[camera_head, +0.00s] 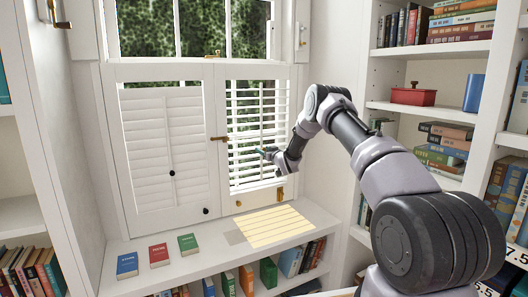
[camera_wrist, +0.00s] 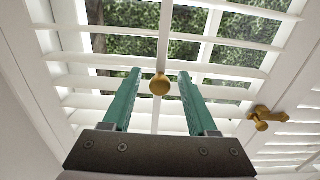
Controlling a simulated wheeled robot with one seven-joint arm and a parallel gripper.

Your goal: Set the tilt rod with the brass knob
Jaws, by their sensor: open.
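The right shutter (camera_head: 235,140) has its slats tilted open, with greenery showing between them. Its white tilt rod (camera_wrist: 166,35) runs down the middle and also shows in the head view (camera_head: 261,105). The round brass knob (camera_wrist: 160,85) is on this rod, between the two green fingers of my gripper (camera_wrist: 159,75) in the wrist view. There is a visible gap on both sides, and the fingers are open and empty. In the head view my gripper (camera_head: 267,152) is in front of the right shutter, and I cannot make out the brass knob there.
A brass catch (camera_wrist: 265,118) sits right of the fingers. The left shutter (camera_head: 168,145) is shut, with a dark knob (camera_head: 172,172) on it. Three small books (camera_head: 159,255) lie on the sill (camera_head: 210,252) beside a sunlit patch. Bookshelves (camera_head: 445,55) stand at right.

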